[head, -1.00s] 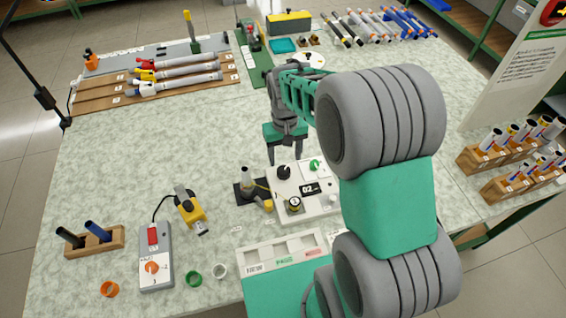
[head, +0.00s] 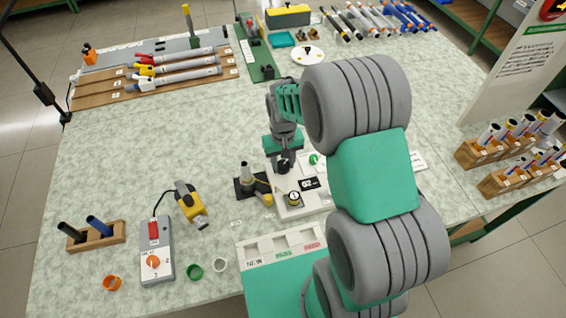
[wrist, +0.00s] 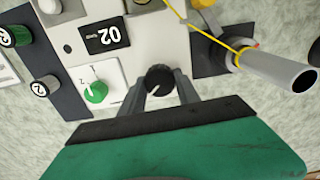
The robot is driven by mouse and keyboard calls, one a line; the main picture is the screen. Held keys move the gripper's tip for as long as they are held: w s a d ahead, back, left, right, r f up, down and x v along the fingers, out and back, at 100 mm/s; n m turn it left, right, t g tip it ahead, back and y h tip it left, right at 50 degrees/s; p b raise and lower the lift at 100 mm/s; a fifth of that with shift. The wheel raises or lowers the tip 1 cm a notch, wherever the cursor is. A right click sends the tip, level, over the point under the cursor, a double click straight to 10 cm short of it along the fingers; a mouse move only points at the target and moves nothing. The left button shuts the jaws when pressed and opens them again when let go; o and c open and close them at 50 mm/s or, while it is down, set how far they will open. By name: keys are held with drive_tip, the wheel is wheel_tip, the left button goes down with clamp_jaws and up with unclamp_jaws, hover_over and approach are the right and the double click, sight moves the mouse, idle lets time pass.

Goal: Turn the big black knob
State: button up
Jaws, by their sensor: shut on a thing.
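The big black knob (wrist: 159,80) sits on a white panel box (wrist: 149,35), beside a smaller green knob (wrist: 95,91) and a display reading 02 (wrist: 104,37). My gripper (wrist: 160,88) has its two fingers around the black knob, one on each side, and is shut on it. A light pointer line shows on the knob's face. In the head view my gripper (head: 283,161) stands over the back left part of the box (head: 290,200); the knob (head: 282,166) is partly hidden by the fingers there.
A grey tube on a dark stand (head: 246,180) with a yellow cord stands just left of the box. A yellow tool (head: 190,205) and a grey control box (head: 157,252) lie further left. The table's middle left is clear.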

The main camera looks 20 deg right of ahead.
sight(283, 164)
clamp_jaws()
drive_tip(key=n+b, duration=0.1)
drive_tip(key=n, duration=0.3)
idle(0.4)
drive_tip(key=o, duration=0.6)
unclamp_jaws()
drive_tip(key=shift+o, duration=0.2)
wheel_tip(283, 164, up, 8)
drive_tip(key=shift+f+b, duration=0.1)
drive_tip(key=shift+b, duration=0.2)
